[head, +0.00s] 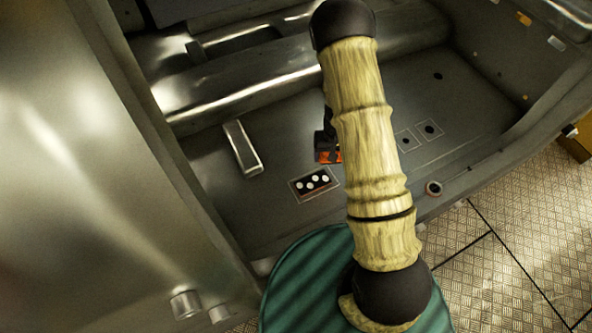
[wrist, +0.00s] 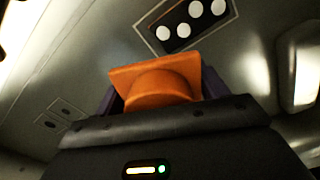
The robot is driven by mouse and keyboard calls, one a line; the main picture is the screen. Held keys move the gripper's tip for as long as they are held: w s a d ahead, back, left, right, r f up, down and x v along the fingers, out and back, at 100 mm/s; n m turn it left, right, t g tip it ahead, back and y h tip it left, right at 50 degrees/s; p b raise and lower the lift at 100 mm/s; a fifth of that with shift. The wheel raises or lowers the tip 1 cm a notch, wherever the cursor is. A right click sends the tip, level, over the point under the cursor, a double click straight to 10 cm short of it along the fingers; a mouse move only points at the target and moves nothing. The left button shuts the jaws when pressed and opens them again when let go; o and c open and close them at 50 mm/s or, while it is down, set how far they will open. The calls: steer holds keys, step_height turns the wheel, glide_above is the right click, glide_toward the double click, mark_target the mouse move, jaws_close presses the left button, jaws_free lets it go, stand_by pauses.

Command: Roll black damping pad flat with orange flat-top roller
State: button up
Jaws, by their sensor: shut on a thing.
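The black damping pad (head: 318,181) with several white dots lies inside a thin outlined rectangle on the grey body floor. It also shows at the top of the wrist view (wrist: 183,40). My gripper (head: 325,150) is shut on the orange flat-top roller (head: 329,157), seen just beyond the pad in the head view and partly hidden by my arm. In the wrist view the roller (wrist: 155,85) sits between the jaws, its flat orange plate facing the pad side. The roller appears apart from the pad; its height above the floor is hard to judge.
A raised metal block (head: 242,148) stands left of the pad. Two small outlined squares with dark spots (head: 429,130) lie to the right. A large metal panel (head: 90,190) fills the left side. The floor around the pad is clear.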

steer(key=shift+a, duration=0.1)
steer(key=s+a+m+b, duration=0.1)
steer(key=s+a+m, duration=0.5)
steer(key=a+m, duration=0.5)
steer(key=shift+a+r+m, duration=0.15)
steer(key=shift+r+m, duration=0.05)
steer(key=shift+m, duration=0.3)
steer(key=shift+f+b, duration=2.05)
steer(key=shift+f, duration=0.75)
steer(key=shift+f+b, duration=0.45)
steer(key=shift+f, duration=0.3)
steer(key=shift+w+d, duration=0.25)
steer(key=shift+d, duration=0.4)
steer(key=shift+w+d, duration=0.3)
steer(key=shift+d, duration=0.3)
steer(key=shift+w+d, duration=0.25)
steer(key=shift+d, duration=0.4)
steer(key=shift+d, duration=0.1)
